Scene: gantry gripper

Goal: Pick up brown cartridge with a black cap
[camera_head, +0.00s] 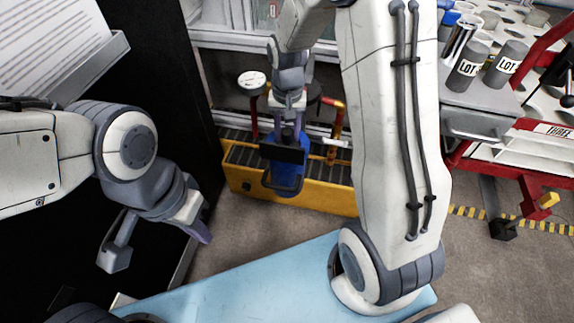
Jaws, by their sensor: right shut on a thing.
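My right gripper (288,116) hangs in the top middle, at the end of my arm that reaches up and over. It is shut on a small dark thing (288,134), mostly hidden, in front of a blue and black part with a looped handle (286,172). I cannot tell whether the dark thing is the cartridge's black cap. My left gripper (157,248) is at the left, open and empty, pointing down. No brown cartridge shows clearly. Grey cartridges labelled LOT (470,68) stand in a rack at the upper right.
A yellow roller conveyor (315,193) runs behind the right gripper, with red pipes and a round gauge (251,81). A tall black panel (160,60) stands at the left. A red-framed cart (535,140) is at the right. A light blue surface (235,283) lies below.

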